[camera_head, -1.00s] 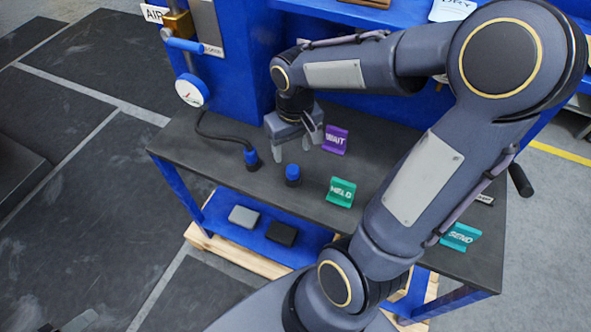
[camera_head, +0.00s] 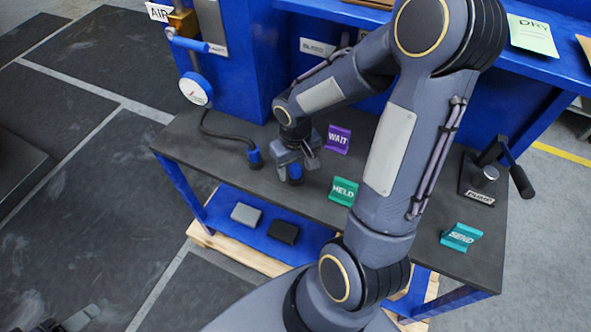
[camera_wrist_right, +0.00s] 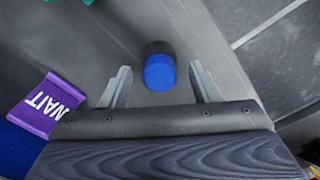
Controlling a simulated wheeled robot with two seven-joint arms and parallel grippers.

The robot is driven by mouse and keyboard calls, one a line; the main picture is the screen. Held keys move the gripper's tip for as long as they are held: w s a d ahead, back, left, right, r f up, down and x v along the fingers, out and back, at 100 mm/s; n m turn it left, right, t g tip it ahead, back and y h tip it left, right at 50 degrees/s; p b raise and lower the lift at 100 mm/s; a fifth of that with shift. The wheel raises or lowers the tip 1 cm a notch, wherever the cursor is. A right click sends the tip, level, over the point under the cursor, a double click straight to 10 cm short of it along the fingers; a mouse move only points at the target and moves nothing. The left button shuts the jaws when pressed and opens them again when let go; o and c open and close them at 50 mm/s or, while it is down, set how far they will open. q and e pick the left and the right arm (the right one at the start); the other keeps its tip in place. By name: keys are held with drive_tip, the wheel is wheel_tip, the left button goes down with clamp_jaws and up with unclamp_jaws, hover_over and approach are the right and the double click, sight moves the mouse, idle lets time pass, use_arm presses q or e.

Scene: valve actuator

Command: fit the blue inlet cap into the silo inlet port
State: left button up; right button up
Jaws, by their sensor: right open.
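A short blue cap (camera_head: 295,172) with a black lower part stands on the dark bench, seen from above in the right wrist view (camera_wrist_right: 160,73). I take it for the inlet cap. My right gripper (camera_head: 297,164) is open just above and around it. In the right wrist view its two fingers (camera_wrist_right: 159,68) are apart on either side of the cap, with gaps on both sides. A grey part at the bottom left edge of the head view looks like my left gripper (camera_head: 78,320); its jaw state is unclear. I cannot make out the silo inlet port.
A similar blue hose end (camera_head: 254,157) stands close left of the cap. Purple WAIT (camera_head: 338,139), teal HELD (camera_head: 343,191) and SEND (camera_head: 461,237) signs stand on the bench (camera_head: 420,255). A lever pump (camera_head: 485,175) is at right; a gauge (camera_head: 195,88) is at left.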

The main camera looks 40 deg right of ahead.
drive_tip(key=c, duration=1.1)
drive_tip(key=shift+o, duration=0.2)
